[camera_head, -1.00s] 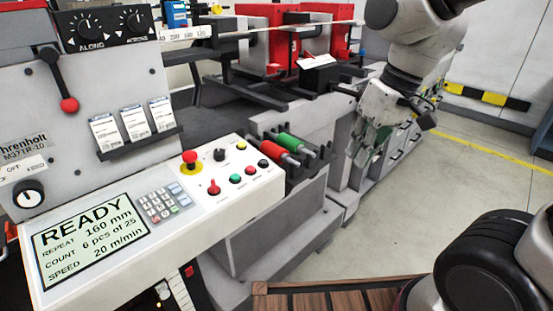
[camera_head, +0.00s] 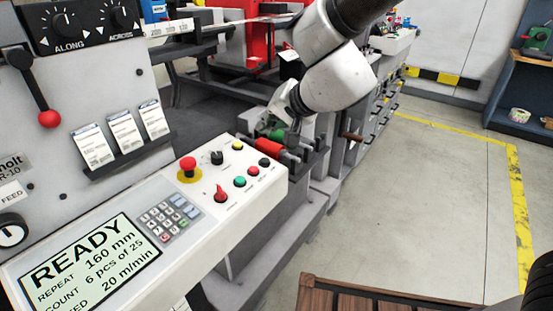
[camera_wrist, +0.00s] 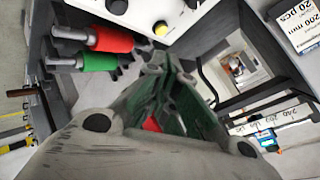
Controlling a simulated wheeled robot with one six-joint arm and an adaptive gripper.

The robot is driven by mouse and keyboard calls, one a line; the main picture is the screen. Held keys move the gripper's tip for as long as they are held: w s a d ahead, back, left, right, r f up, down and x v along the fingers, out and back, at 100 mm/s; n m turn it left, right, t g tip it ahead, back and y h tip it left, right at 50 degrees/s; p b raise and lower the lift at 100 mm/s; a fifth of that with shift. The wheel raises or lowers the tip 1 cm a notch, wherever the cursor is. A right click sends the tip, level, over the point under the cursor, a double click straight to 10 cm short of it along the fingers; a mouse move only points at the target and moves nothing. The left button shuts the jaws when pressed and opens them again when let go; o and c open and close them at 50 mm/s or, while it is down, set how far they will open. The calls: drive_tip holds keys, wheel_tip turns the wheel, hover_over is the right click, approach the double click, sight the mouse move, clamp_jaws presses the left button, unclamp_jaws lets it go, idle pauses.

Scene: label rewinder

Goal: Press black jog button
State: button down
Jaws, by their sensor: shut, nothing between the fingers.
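The black jog button (camera_head: 264,162) is the small black button at the right end of the row on the white control panel (camera_head: 262,189), past the green button (camera_head: 239,181) and red button (camera_head: 252,171). My gripper (camera_head: 293,136) is beyond the panel's back right corner, above the rollers, apart from the button and partly hidden by my arm. In the wrist view my gripper's fingertips (camera_wrist: 166,62) are together, with nothing held. The panel (camera_wrist: 150,14) lies past them, with a yellow button (camera_wrist: 161,29) in sight.
A red roller (camera_head: 268,147) and a green roller (camera_wrist: 82,61) lie beside the panel. A red emergency stop (camera_head: 187,167) and a black knob (camera_head: 217,157) stand up from the panel. Label packs (camera_head: 124,131) hang on the machine front. Open floor lies to the right.

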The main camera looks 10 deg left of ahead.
sight(265, 161)
drive_tip(key=shift+w+d+r+m+t+h, duration=0.15)
drive_tip(key=shift+w+d+t, duration=0.2)
drive_tip(key=shift+w, duration=0.15)
drive_tip(key=shift+w+d+r+m+t+h, duration=0.15)
drive_tip(key=shift+w+d+t, duration=0.1)
drive_tip(key=shift+w+t, duration=0.15)
drive_tip(key=shift+w+a+f, duration=0.1)
drive_tip(key=shift+a+f, duration=0.1)
drive_tip(key=shift+f, duration=1.25)
drive_tip(key=shift+w+a+f, duration=0.1)
drive_tip(key=shift+a+f, duration=0.15)
drive_tip(key=shift+f, duration=1.2)
drive_tip(key=shift+w+a+f, duration=0.1)
drive_tip(key=shift+a+f, duration=0.1)
drive_tip(key=shift+f, duration=1.25)
drive_tip(key=shift+f, duration=0.1)
drive_tip(key=shift+f, duration=0.3)
